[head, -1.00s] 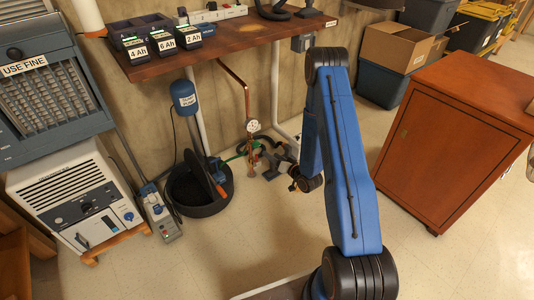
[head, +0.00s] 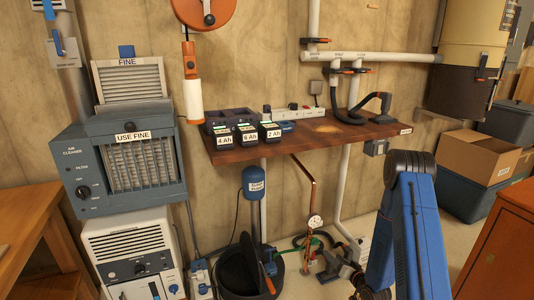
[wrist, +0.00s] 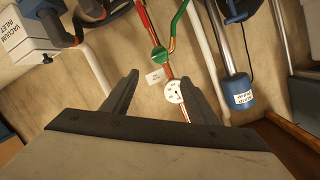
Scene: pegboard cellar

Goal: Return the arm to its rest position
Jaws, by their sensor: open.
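My gripper (wrist: 160,82) is open, with its two dark fingers spread and nothing between them. In the wrist view a white gauge dial (wrist: 174,92) and a red pipe show beyond the fingers, apart from them as far as I can tell. My blue arm (head: 408,235) stands bent at the lower right of the head view, with its black elbow joint up. Its lower part runs off the bottom edge, and I cannot make out the fingers clearly there.
A wooden wall shelf (head: 300,138) with labelled battery packs stands behind the arm. Below it are a blue pump (head: 254,183), a black bucket (head: 238,275) and pipework with a gauge (head: 315,221). An orange-brown cabinet (head: 500,245) stands close on the right. An air cleaner (head: 118,172) is at left.

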